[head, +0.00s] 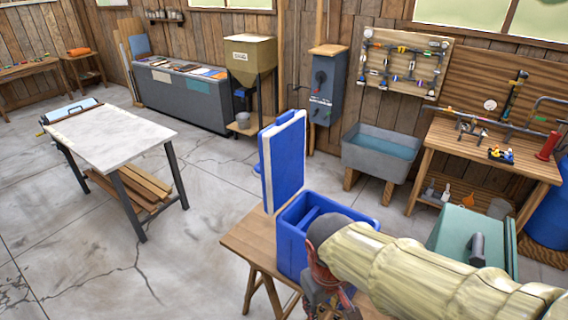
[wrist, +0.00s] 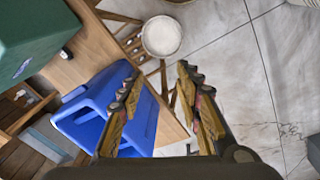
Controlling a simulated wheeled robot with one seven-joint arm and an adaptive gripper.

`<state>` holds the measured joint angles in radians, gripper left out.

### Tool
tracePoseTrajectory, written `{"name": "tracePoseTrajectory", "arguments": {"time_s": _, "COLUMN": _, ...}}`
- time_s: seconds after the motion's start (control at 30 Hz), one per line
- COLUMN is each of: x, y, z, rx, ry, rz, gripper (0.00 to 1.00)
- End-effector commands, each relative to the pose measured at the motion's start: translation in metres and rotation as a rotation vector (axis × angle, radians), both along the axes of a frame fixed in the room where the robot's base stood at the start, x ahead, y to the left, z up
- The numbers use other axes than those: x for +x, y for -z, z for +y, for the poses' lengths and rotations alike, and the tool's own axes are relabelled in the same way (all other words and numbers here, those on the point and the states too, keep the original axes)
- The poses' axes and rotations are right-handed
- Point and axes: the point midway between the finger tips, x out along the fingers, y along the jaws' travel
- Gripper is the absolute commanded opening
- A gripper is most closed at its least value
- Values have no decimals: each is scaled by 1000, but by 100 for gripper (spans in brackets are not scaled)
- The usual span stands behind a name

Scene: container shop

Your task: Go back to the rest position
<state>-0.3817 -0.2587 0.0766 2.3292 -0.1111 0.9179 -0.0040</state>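My gripper (wrist: 160,82) is open in the wrist view, with its two worn yellow-brown fingers apart and nothing held between them. My gripper is close to the cooler's near side in the head view. The cooler (wrist: 82,122) also shows in the wrist view, partly behind the left finger; whether they touch I cannot tell.
A green box (head: 462,232) with a dark handle stands right of the cooler. Behind are a grey sink (head: 380,155) and a wooden workbench (head: 482,160) with pipe fittings. A white-topped table (head: 110,135) stands at left. The floor between is mostly clear.

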Motion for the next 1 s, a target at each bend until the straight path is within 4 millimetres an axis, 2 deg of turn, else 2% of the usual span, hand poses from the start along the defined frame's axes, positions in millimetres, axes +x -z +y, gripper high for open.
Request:
{"name": "tracePoseTrajectory", "arguments": {"time_s": 0.03, "x": -7, "y": 6, "z": -10, "rx": 37, "ry": 56, "rz": -34, "gripper": 35}}
{"name": "tracePoseTrajectory", "arguments": {"time_s": 0.3, "x": -43, "y": 10, "z": -56, "rx": 167, "ry": 270, "rz": -211, "gripper": 35}}
{"name": "tracePoseTrajectory", "arguments": {"time_s": 0.53, "x": -52, "y": 0, "z": -92, "rx": 189, "ry": 384, "rz": -375, "gripper": 35}}
{"name": "tracePoseTrajectory", "arguments": {"time_s": 0.7, "x": -53, "y": 3, "z": -102, "rx": 184, "ry": 421, "rz": -391, "gripper": 35}}
{"name": "tracePoseTrajectory", "arguments": {"time_s": 1.0, "x": -52, "y": 1, "z": -102, "rx": 184, "ry": 421, "rz": -391, "gripper": 35}}
